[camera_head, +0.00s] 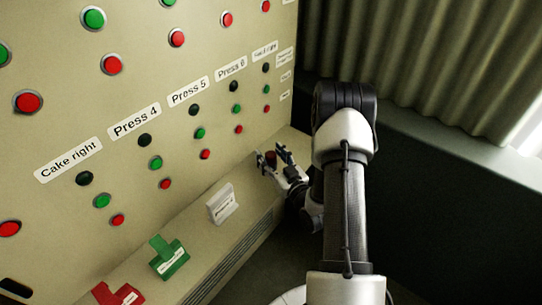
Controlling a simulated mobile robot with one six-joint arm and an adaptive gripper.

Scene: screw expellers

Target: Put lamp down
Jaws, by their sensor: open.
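My gripper (273,160) is open above the far end of the beige ledge (243,175), close to the control panel. A small dark red object (270,158) shows between its fingertips. It is too small and partly covered to tell whether it is the lamp, or whether it touches the ledge or a finger. No other thing in view is clearly a lamp to be carried.
The panel (235,115) carries red, green and black buttons and labels such as "Press 4". A white tag holder (222,204), a green one (169,258) and a red one (118,294) stand along the ledge. A corrugated wall (420,50) is at right.

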